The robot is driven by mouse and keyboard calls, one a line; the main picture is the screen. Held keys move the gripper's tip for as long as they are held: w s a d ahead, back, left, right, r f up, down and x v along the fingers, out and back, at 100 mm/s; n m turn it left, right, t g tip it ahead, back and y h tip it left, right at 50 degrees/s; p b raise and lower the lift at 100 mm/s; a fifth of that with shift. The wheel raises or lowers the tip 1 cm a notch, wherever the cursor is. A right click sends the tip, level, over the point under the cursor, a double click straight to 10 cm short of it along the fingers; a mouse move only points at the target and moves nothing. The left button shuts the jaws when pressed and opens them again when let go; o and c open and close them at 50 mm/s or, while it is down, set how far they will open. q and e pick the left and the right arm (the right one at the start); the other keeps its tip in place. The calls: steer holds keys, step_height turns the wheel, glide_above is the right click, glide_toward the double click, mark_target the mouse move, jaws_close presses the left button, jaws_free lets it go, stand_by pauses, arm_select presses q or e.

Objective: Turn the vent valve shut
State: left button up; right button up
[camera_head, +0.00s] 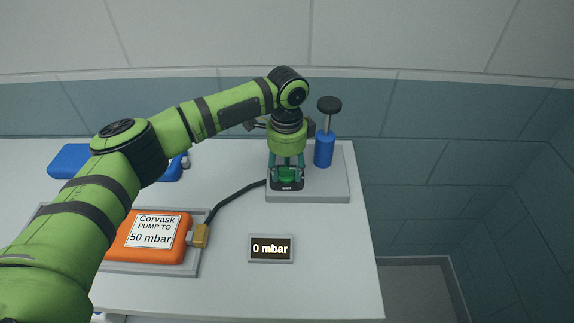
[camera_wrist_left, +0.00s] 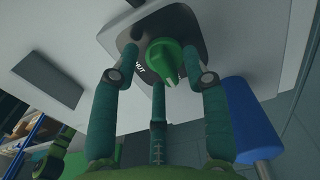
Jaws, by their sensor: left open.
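The vent valve is a green knob (camera_head: 288,175) on a dark plate on the grey pump base (camera_head: 325,187). In the left wrist view the knob (camera_wrist_left: 170,55) has a ridged pointer toward the bottom of the picture. Pale lettering, partly hidden and ending in "HUT", lies on the dark plate left of the pointer. My left gripper (camera_head: 287,160) points down over the knob. Its three fingers (camera_wrist_left: 160,78) are spread around the knob, open; I cannot tell whether any touches it. My right gripper is not in view.
A blue pump cylinder (camera_head: 324,150) with a black handle (camera_head: 329,104) stands close right of the gripper. A black hose (camera_head: 232,196) runs from the base to an orange pad (camera_head: 118,243) labelled "Corvask PUMP TO 50 mbar". A display (camera_head: 270,249) reads "0 mbar". Blue items lie behind my arm.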

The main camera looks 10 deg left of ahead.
arm_select(q)
jaws_close()
